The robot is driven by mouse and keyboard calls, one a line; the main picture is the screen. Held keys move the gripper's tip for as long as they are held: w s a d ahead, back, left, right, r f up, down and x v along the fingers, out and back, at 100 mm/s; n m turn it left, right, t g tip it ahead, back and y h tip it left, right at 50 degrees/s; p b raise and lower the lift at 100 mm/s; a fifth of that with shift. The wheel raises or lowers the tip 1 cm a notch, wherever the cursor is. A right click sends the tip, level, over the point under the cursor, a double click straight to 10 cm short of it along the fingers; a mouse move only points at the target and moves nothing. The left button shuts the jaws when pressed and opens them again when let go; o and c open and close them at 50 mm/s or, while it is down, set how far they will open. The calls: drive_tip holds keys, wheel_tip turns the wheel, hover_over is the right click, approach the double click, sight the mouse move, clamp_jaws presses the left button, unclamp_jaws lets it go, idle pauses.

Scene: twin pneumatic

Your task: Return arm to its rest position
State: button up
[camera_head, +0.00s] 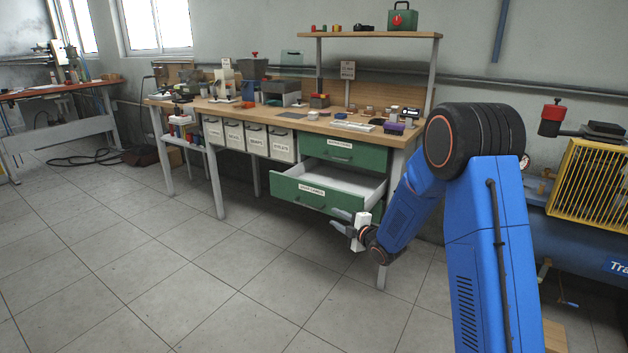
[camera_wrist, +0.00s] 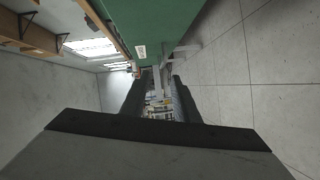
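My blue arm (camera_head: 480,240) reaches from the right of the head view, bent at its dark elbow joint, with the forearm pointing down and left. My gripper (camera_head: 337,219) is at the front right of the workbench, beside the right end of the pulled-out lower green drawer (camera_head: 312,198). Its two fingers are spread and I see nothing between them. In the wrist view my gripper (camera_wrist: 158,88) also shows as two dark fingers with a gap. Whether a finger touches the drawer I cannot tell.
The workbench (camera_head: 270,119) bears several tools and boxes. The upper green drawer (camera_head: 343,152) is closed. Several white bins (camera_head: 256,140) hang to its left. A yellow-caged blue compressor (camera_head: 590,190) stands at the right. The tiled floor (camera_head: 180,270) in front is clear.

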drive_tip(key=s+d+r+m+g+h, duration=0.2)
drive_tip(key=s+d+r+m+h, duration=0.2)
drive_tip(key=s+d+r+m, duration=0.45)
drive_tip(key=s+d+r+m+g+h, duration=0.1)
drive_tip(key=s+d+r+m+h, duration=0.35)
drive_tip(key=s, duration=0.65)
drive_tip(key=s+d+m+g, duration=0.1)
drive_tip(key=s+m+g, duration=0.2)
drive_tip(key=s, duration=1.5)
drive_tip(key=s+d+m+g, duration=0.1)
drive_tip(key=s+m+g, duration=0.2)
drive_tip(key=s, duration=1.6)
drive_tip(key=shift+s+d+m+g, duration=0.15)
drive_tip(key=shift+d+m+g, duration=0.2)
drive_tip(key=shift+m, duration=0.85)
drive_tip(key=shift+r, duration=0.1)
